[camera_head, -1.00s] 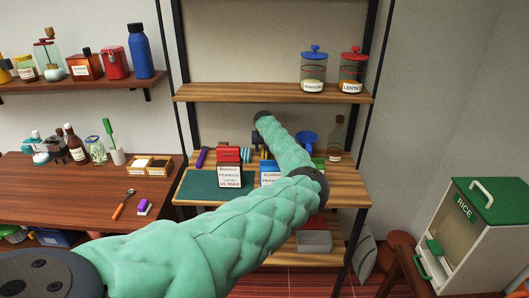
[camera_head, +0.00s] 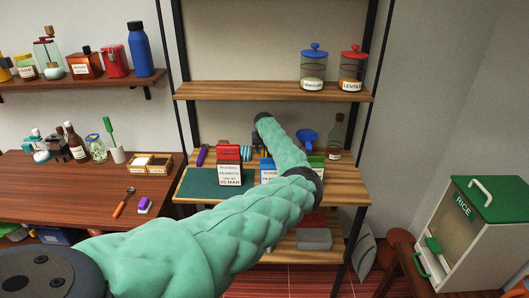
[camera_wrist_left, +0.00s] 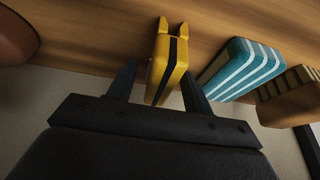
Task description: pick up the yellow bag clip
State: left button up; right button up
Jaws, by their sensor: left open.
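The yellow bag clip (camera_wrist_left: 163,68), with a dark stripe along it, shows in the left wrist view near the top middle, on the wooden shelf surface. My left gripper (camera_wrist_left: 157,72) is open, with one dark finger on each side of the clip. The clip lies between the fingers; I cannot tell whether either finger touches it. In the head view my left forearm covers the area, and I cannot make out the clip there. My right gripper is in neither view.
A teal and white striped block (camera_wrist_left: 243,70) stands close to the right of the clip, with a brown ridged object (camera_wrist_left: 288,95) beyond it. In the head view a labelled peanuts packet (camera_head: 229,174) and a blue funnel (camera_head: 307,138) flank my forearm. A shelf board (camera_head: 270,91) runs above.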

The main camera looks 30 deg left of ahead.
pick_arm(q)
jog(key=c, duration=1.1)
jog(key=shift+o, duration=0.2)
jog(key=shift+r, duration=0.15)
